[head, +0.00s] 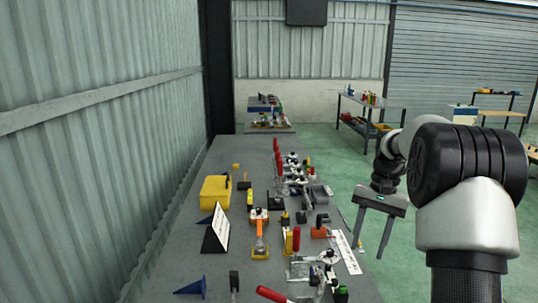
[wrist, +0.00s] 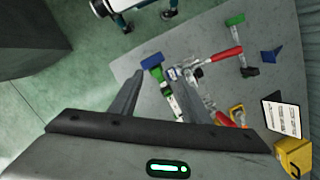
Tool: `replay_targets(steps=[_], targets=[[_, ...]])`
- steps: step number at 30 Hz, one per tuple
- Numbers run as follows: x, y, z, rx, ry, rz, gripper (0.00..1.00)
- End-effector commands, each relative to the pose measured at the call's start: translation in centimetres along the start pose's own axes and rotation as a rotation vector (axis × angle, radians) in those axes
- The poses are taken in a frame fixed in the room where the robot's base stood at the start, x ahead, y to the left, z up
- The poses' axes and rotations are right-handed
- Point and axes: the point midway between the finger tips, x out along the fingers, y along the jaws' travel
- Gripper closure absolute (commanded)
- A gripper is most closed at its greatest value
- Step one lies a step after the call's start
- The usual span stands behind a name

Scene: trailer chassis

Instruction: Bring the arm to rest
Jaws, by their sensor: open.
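My gripper (head: 371,235) is open and empty. In the head view it hangs at the right edge of the long grey workbench (head: 182,262), with its fingers pointing down and apart. My arm comes in from the right side. In the wrist view my gripper's fingers (wrist: 152,97) are spread, with the workbench (wrist: 275,22) and its tools beyond them. Nothing is between the fingertips that I can see as held.
The bench carries a yellow box (head: 215,193), a white sign (head: 221,224), red-handled clamps (head: 296,239) and several small tools. A corrugated wall (head: 90,150) runs along its left. Green floor (head: 430,140) is open to the right, with another table (head: 365,108) farther back.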

Motion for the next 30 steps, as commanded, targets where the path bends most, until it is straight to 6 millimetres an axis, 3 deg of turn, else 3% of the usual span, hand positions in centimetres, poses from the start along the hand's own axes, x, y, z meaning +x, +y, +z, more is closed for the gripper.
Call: replay_targets(steps=[1,6,12,17,21,25,30], targets=[[-1.7,-0.4,1.7,-0.030,0.035,-0.001,0.57],[-6.2,-1.0,8.3,-0.145,0.169,-0.004,0.57],[-8.8,-0.2,16.9,-0.290,0.334,-0.011,0.57],[-8.4,1.4,23.2,-0.404,0.465,-0.020,0.57],[-6.8,2.8,27.4,-0.492,0.563,-0.030,0.57],[-5.3,3.8,29.6,-0.548,0.627,-0.035,0.57],[-4.3,4.3,30.6,-0.577,0.662,-0.039,0.57]])
